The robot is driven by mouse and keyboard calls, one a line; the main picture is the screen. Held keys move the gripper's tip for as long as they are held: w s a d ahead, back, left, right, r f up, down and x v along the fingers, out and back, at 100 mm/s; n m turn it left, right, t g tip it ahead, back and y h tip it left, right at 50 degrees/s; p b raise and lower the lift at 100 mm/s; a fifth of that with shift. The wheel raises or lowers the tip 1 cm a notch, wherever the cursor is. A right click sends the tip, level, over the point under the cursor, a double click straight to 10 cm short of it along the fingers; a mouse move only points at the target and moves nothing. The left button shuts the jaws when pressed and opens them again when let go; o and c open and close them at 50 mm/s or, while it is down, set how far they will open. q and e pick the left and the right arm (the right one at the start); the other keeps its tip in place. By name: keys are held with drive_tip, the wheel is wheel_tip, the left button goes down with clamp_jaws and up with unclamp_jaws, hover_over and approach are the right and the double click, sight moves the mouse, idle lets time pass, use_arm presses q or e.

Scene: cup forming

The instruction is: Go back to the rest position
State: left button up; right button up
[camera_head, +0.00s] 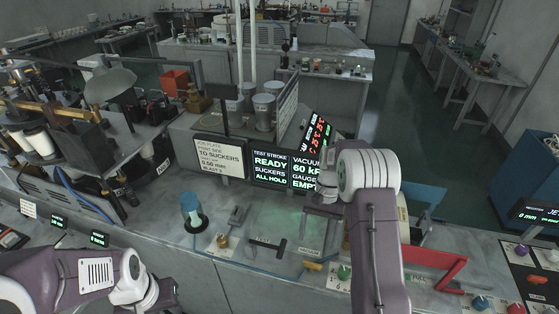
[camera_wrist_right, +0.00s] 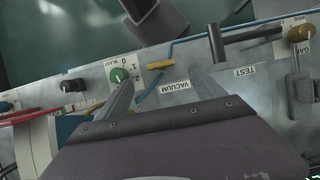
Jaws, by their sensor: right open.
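My right arm reaches in from the lower right in the head view. Its gripper (camera_head: 305,221) hangs over the bench console, left of the white wrist housing and partly hidden by it. In the right wrist view the two fingers of this gripper (camera_wrist_right: 163,86) stand apart with nothing between them. The VACUUM label (camera_wrist_right: 175,86) and the green knob (camera_wrist_right: 119,75) show on the console below the fingers. My left arm lies at the lower left in the head view; its fingers do not show.
A blue-topped cup-like part (camera_head: 191,208) stands on the console at left. Signs (camera_head: 270,166) stand behind the console. A red bracket (camera_head: 436,262) and knobs lie right of my right arm. A lamp (camera_head: 110,82) and machinery crowd the left.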

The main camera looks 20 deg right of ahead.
drive_tip(key=s+a+r+n+t+h+b, duration=0.1)
drive_tip(key=s+a+r+n+b, duration=0.15)
drive_tip(key=a+b, duration=0.3)
drive_tip(key=s+a+f+n+t+h+b, duration=0.1)
drive_tip(key=s+f+n+t, duration=0.2)
drive_tip(key=s+f, duration=0.4)
drive_tip(key=shift+s+a+n+t+b, duration=0.4)
drive_tip(key=shift+s+t, duration=0.2)
drive_tip(key=shift+s, duration=0.5)
drive_tip(key=shift+s+d, duration=0.1)
drive_tip(key=shift+s, duration=0.05)
